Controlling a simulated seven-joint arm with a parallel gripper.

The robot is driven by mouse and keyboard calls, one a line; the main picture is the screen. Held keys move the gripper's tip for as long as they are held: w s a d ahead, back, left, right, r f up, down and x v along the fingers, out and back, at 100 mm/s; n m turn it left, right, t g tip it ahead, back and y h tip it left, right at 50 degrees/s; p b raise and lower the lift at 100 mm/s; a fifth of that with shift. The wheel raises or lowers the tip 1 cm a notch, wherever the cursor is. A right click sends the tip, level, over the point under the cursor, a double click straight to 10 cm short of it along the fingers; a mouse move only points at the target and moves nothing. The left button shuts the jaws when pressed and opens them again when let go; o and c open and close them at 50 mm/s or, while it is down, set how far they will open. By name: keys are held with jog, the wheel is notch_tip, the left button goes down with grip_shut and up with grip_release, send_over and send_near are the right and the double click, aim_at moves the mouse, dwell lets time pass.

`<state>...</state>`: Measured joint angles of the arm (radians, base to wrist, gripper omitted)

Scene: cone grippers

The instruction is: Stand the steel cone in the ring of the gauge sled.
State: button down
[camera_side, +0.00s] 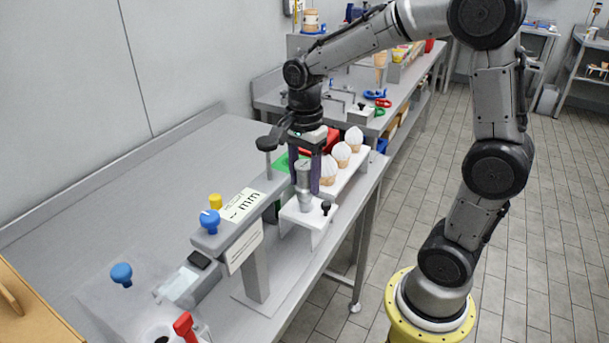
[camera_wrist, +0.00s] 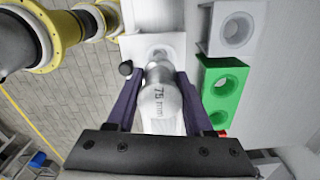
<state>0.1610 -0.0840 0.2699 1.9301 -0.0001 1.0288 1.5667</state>
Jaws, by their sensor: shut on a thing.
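The steel cone (camera_side: 304,184) is grey metal and points down, held between the two purple fingers of my gripper (camera_side: 305,177). In the wrist view the cone (camera_wrist: 160,100) carries a "75 mm" mark, and my gripper's fingers (camera_wrist: 158,95) close on it from both sides. The gauge sled (camera_side: 296,217) is a white block with a black knob, directly below the cone. Its ring (camera_wrist: 157,50) shows in the wrist view, partly covered by the cone's narrow end. The tip is at or just above the ring; I cannot tell whether it is inside.
A grey gauge beam (camera_side: 225,233) with an "mm" label stands left of the sled. A white rack with several white-topped cones (camera_side: 341,154) is behind it. A green holed block (camera_wrist: 222,88) lies right of the cone in the wrist view.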

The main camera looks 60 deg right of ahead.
aim_at(305, 191)
jog(key=shift+f, duration=1.7)
jog(key=shift+c, duration=1)
grip_release()
notch_tip(305, 191, up, 14)
jog(key=shift+w+f, duration=0.1)
